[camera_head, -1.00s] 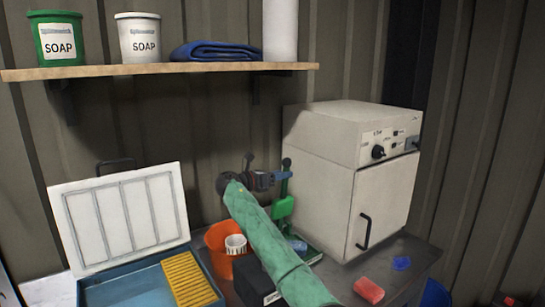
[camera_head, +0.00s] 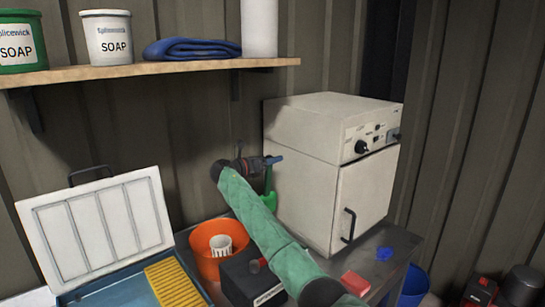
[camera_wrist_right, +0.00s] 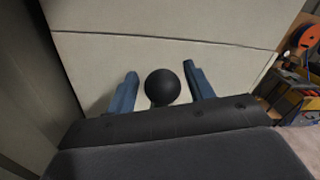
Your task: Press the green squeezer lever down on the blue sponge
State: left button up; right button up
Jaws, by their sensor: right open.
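The green squeezer (camera_head: 270,198) stands just left of the white cabinet, mostly hidden behind my right arm in the head view. My right gripper (camera_head: 274,160) is at its top. In the wrist view, a black ball knob (camera_wrist_right: 164,86), which looks like the lever's end, sits between the two blue fingers of my right gripper (camera_wrist_right: 162,88). The fingers are open, with a gap on each side of the knob. The blue sponge at the squeezer's base is hidden behind my arm. My left gripper is not in view.
The white cabinet (camera_head: 305,185) stands close on the right. An orange bucket (camera_head: 207,262) with a white cup, a black box (camera_head: 240,280) and an open blue case (camera_head: 105,290) are left of my arm.

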jog(key=shift+w+d, duration=0.15)
jog(key=shift+d, duration=0.4)
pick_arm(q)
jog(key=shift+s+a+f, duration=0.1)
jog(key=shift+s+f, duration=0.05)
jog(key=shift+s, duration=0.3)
pick_arm(e)
jog(key=shift+w, duration=0.1)
